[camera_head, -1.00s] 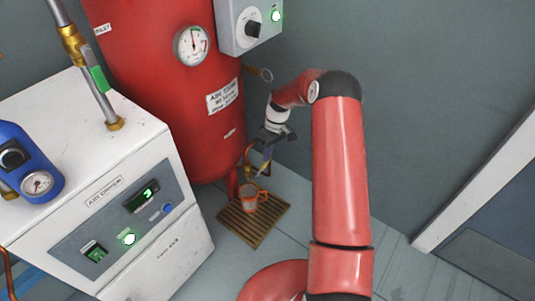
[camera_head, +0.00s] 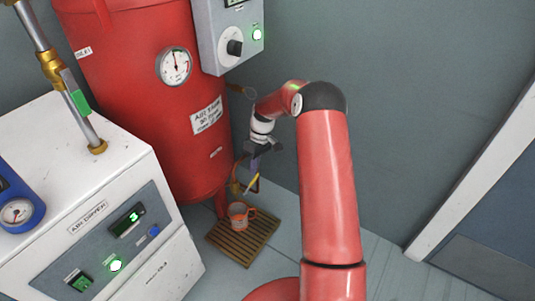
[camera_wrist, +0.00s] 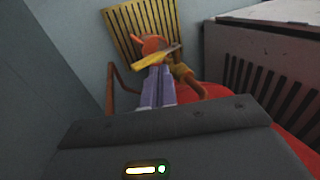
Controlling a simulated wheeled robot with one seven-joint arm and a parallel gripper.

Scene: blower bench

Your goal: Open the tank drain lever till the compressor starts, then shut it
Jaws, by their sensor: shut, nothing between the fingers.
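The red air tank (camera_head: 150,130) stands against the wall. Low at its foot is the brass drain valve (camera_head: 236,187), with a yellow drain lever (camera_head: 252,184). The lever shows clearly in the wrist view (camera_wrist: 155,57), slanting across just beyond my fingertips. My gripper (camera_head: 255,167) is shut and empty, pointing down at the lever; its two purple-grey fingers show together in the wrist view (camera_wrist: 158,72). Whether the tips touch the lever I cannot tell. An orange mug (camera_head: 239,214) stands below the valve, partly hidden behind the lever in the wrist view (camera_wrist: 152,43).
The mug stands on a slatted wooden mat (camera_head: 232,251). A pressure gauge (camera_head: 174,67) is on the tank. A grey control box (camera_head: 213,42) has a black knob and a lit green lamp (camera_head: 257,34). The white air dryer (camera_head: 110,160) stands left. Floor at right is open.

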